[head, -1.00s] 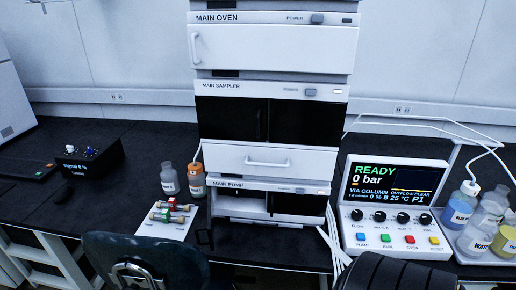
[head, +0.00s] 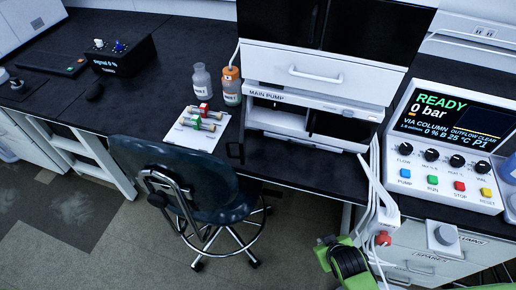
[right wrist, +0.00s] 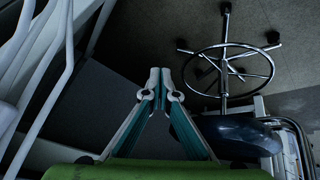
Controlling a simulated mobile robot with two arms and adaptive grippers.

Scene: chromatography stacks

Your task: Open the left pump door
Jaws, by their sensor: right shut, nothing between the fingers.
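The main pump (head: 353,112) is the low white unit at the bottom of the stack in the head view. Its left bay (head: 272,104) shows an uncovered interior, and the right bay is dark. In the head view my green right arm is at the lower right, well apart from the pump. My left gripper is out of view.
A dark chair (head: 180,178) stands before the bench; its chrome foot ring (right wrist: 228,66) shows in the right wrist view. Bottles (head: 202,82), a white sheet with fittings (head: 190,136) and a control panel (head: 450,150) flank the stack. White tubes hang right of the pump.

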